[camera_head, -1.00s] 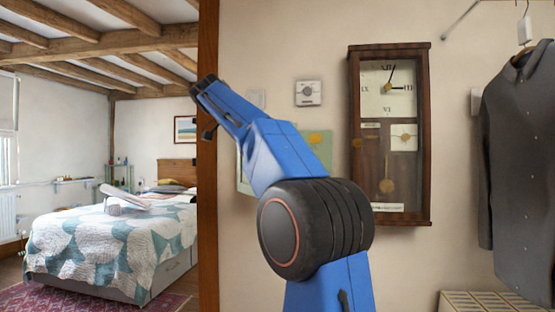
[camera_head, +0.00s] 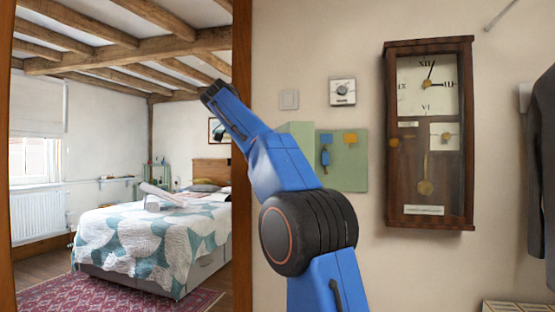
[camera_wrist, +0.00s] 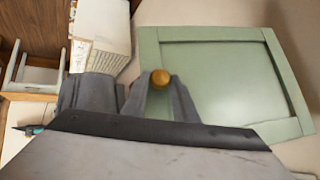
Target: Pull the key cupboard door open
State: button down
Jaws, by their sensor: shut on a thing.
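The key cupboard's pale green door (camera_wrist: 222,70), with a raised frame, fills the right of the wrist view. Its round brass knob (camera_wrist: 160,78) sits at the fingertips of my gripper (camera_wrist: 155,90), which is shut on it. In the head view the green cupboard (camera_head: 355,172) on the wall stands open, showing yellow tags and a blue item inside. A paler green piece (camera_head: 297,130), seemingly the door, shows at its left, partly behind my arm. My gripper's hold on the knob cannot be made out there.
A wall clock (camera_head: 430,215) hangs right of the cupboard, with a thermostat (camera_head: 342,91) and switch (camera_head: 289,99) above. A wooden post (camera_head: 243,200) stands left, with a bed (camera_head: 150,235) beyond. A dark coat (camera_head: 543,180) hangs at the far right.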

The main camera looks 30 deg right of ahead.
jog(key=c, duration=1.4)
grip_release()
